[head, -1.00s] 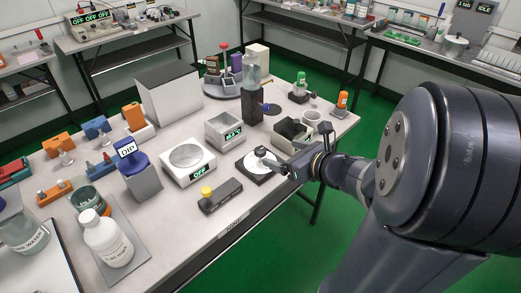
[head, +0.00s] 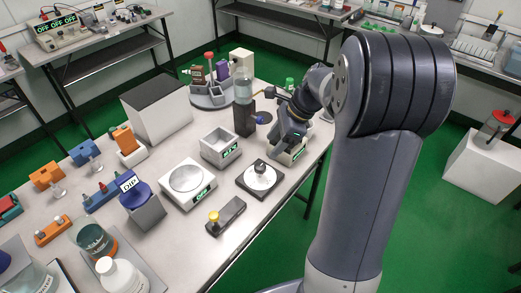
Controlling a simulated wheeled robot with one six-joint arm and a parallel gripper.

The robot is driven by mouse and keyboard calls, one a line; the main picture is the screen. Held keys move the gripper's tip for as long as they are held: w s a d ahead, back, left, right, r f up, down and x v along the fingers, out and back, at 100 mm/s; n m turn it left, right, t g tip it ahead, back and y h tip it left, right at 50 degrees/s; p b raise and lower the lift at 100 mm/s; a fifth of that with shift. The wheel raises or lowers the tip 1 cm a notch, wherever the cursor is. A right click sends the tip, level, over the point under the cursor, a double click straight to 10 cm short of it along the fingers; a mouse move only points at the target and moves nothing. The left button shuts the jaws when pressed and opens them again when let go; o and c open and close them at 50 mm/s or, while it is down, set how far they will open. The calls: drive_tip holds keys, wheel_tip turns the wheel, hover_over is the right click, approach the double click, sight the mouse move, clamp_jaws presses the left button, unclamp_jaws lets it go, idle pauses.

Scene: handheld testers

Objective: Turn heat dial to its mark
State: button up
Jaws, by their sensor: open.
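A dial (head: 260,176), a white disc with a dark central knob on a black square base, sits near the table's front edge. I take it to be the heat dial; its mark is too small to make out. My gripper (head: 284,143) is open, behind and to the right of the dial and clear of it. It points down over a small open box (head: 298,153) and partly covers it. The fingertips are hard to make out. I see nothing held.
A white hot plate (head: 187,177) with a green OFF display stands left of the dial. A block with a yellow button (head: 226,215) lies in front. A grey open box (head: 220,146) and a dark stand with a clear bottle (head: 244,118) are behind. The front edge is close.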

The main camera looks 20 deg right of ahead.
sight(261, 166)
drive_tip(key=shift+g+h, duration=0.3)
drive_tip(key=shift+h, duration=0.1)
drive_tip(key=x, duration=0.6)
drive_tip(key=d+x, duration=0.1)
drive_tip(key=x, duration=0.3)
drive_tip(key=shift+w+f, duration=0.25)
drive_tip(key=shift+w, duration=0.15)
drive_tip(key=c, duration=1)
drive_tip(key=shift+o, duration=0.2)
